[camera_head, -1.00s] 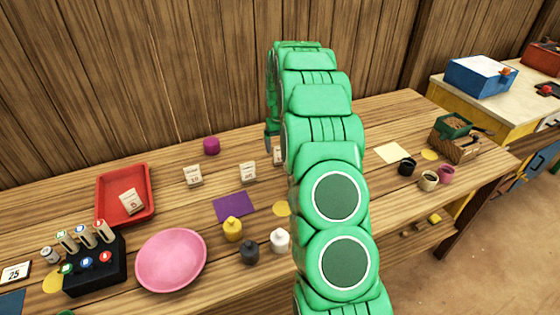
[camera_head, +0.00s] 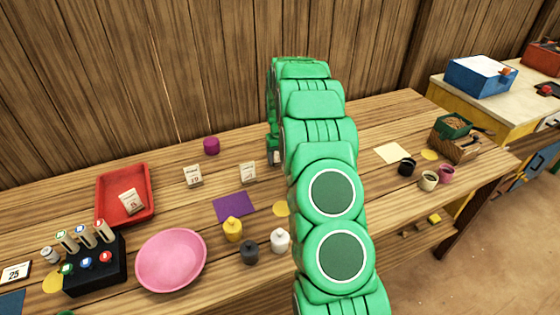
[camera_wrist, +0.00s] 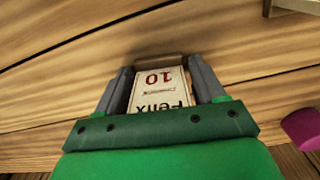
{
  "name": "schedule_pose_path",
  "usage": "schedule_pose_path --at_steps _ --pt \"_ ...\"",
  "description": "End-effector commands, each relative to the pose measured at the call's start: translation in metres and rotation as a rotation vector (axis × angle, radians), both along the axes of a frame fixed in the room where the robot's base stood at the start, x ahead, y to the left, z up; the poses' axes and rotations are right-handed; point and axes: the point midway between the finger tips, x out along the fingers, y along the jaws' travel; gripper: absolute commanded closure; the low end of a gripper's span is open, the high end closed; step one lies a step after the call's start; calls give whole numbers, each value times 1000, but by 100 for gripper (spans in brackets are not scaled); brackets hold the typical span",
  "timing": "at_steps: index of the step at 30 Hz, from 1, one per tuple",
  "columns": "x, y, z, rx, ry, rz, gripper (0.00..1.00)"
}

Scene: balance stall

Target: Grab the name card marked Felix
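The Felix name card (camera_wrist: 160,93) is white with "10" and "Felix" in print and appears upside down in the wrist view. It stands between the two fingers of my gripper (camera_wrist: 163,85), with what look like narrow gaps at its sides. In the head view my gripper (camera_head: 272,140) is low over the table, and a small part of the card (camera_head: 275,157) shows there. My arm hides the rest.
Other cards stand left of my gripper: one (camera_head: 193,175), a second (camera_head: 248,171), and one (camera_head: 131,201) in the red tray (camera_head: 146,177). A purple cylinder (camera_head: 211,145) stands behind them.

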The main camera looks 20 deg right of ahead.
Motion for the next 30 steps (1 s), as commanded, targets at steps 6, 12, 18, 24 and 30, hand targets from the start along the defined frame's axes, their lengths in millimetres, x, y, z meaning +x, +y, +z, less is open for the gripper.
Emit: schedule_pose_path --at_steps 6,12,18,24,30 --pt "0 0 0 0 0 0 65" --pt "0 0 0 0 0 0 74" --pt "0 0 5 0 -1 0 74" --pt "1 0 27 -1 -2 0 74" --pt "-11 3 44 0 1 0 74"
